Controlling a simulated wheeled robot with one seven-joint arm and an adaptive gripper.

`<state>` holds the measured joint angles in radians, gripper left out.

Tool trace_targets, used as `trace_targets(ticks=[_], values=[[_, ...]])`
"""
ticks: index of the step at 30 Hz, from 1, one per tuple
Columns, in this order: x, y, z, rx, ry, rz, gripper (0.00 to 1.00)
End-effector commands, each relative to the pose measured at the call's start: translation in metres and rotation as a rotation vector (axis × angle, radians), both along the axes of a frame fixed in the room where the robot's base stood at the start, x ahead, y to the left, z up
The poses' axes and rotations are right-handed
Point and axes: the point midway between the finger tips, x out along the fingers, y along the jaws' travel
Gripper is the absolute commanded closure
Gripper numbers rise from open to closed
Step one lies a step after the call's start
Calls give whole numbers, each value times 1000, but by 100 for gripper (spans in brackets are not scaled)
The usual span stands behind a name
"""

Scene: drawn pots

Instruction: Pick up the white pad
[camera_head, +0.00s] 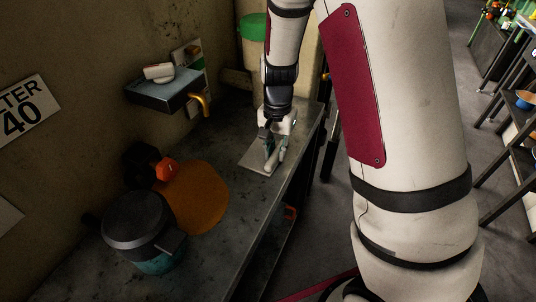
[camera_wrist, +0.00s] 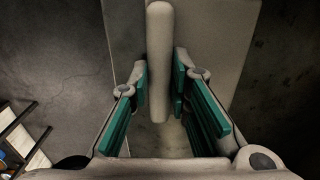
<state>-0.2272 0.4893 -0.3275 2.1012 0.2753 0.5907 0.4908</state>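The white pad (camera_wrist: 159,65) shows in the wrist view as a long, pale, round-ended shape between my fingertips, seen end-on or edge-on. My gripper (camera_wrist: 160,82) has its teal-lined fingers drawn close on both sides of it, with almost no gap showing. In the head view my gripper (camera_head: 273,148) points down at the counter's right part, and the pad is mostly hidden among the fingers. A flat, light grey sheet (camera_head: 256,163) lies on the counter under the fingers; it also shows in the wrist view (camera_wrist: 215,40). I cannot tell whether pad and sheet are joined.
On the counter (camera_head: 222,245), a dark-lidded teal pot (camera_head: 140,228), an orange round mat (camera_head: 197,200) and a black and orange object (camera_head: 150,167) stand at left. A wall shelf (camera_head: 165,92) with a brass tap-like hook sits behind. The counter's front right is bare.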

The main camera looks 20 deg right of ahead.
Motion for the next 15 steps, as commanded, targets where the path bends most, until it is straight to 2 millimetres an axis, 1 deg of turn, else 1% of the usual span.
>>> trace_targets(ticks=[9,13,15], values=[[0,0,2,0,0,0,100],[0,0,9,1,-1,0,100],[0,0,16,0,-1,0,100]])
